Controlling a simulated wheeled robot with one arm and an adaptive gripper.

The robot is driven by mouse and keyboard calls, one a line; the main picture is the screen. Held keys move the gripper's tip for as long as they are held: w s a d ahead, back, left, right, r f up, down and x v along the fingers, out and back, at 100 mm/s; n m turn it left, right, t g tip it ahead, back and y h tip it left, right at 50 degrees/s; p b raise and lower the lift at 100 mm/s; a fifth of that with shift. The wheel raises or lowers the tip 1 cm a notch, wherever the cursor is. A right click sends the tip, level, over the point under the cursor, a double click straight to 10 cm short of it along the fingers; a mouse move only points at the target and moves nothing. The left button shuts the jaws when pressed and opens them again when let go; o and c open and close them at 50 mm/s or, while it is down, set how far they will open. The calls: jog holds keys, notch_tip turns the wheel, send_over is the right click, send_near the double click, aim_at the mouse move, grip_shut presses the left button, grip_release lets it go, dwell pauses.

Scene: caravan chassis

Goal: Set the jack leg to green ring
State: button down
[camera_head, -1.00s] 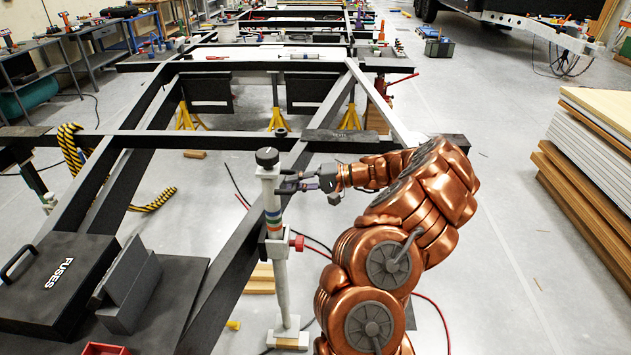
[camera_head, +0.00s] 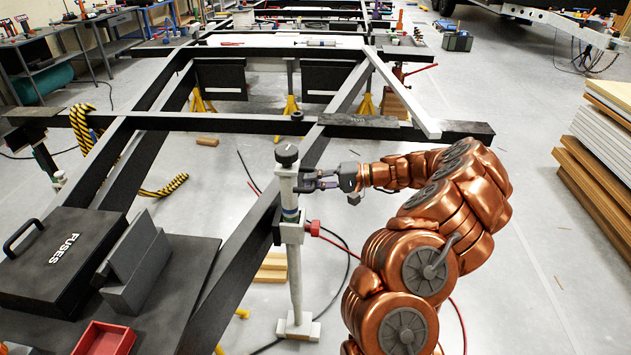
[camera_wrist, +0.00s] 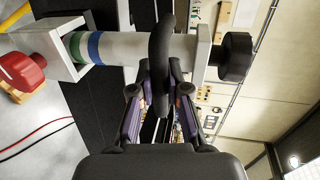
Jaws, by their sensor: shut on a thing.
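The jack leg (camera_head: 287,192) is an upright pale post with a black knob (camera_head: 287,154) on top, passing through a pale collar (camera_head: 291,232) with a red knob (camera_head: 313,228). In the wrist view a blue ring (camera_wrist: 95,47) and a green ring (camera_wrist: 77,47) circle the post. The green ring is close beside the collar bracket (camera_wrist: 48,48); the blue one is farther toward the top. My gripper (camera_head: 312,184) is at the post's upper part, below the black knob. In the wrist view its fingers (camera_wrist: 160,100) are shut on a dark curved handle (camera_wrist: 161,45) across the post.
The black frame rails (camera_head: 240,265) run beside the leg. A fuses box (camera_head: 55,260), a grey block (camera_head: 140,262) and a red tray (camera_head: 103,340) lie at the left. Red and black cables cross the floor behind the leg. Stacked boards (camera_head: 592,185) stand at the right.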

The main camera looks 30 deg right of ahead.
jog(key=c, duration=1.1)
grip_release()
jog(key=shift+c, duration=0.2)
jog(key=shift+d, duration=0.1)
jog(key=v, duration=1.1)
jog(key=shift+s+d, duration=0.25)
jog(key=shift+d, duration=0.05)
jog(key=shift+r, duration=0.2)
